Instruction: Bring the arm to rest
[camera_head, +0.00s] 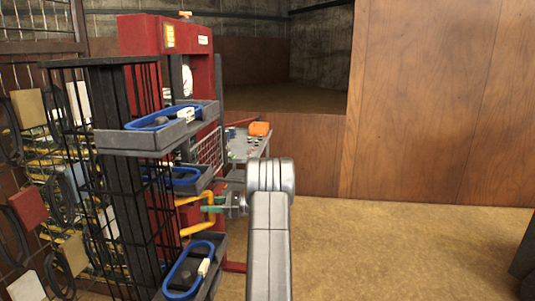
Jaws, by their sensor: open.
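My grey arm (269,235) stands upright in the lower middle of the head view, bent at a rounded joint at its top. What looks like my gripper (222,205) shows small to the left of that joint, pointing left, partly hidden behind the arm. It is open, and I see nothing held in it. It is close to a yellow bent bar (194,230) and green parts by the rack; whether it touches them I cannot tell.
A black wire rack with grey trays (140,140) holding blue loops stands at left. Behind it is a red machine frame (140,38) and a grey table (245,147) with an orange item (259,129).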

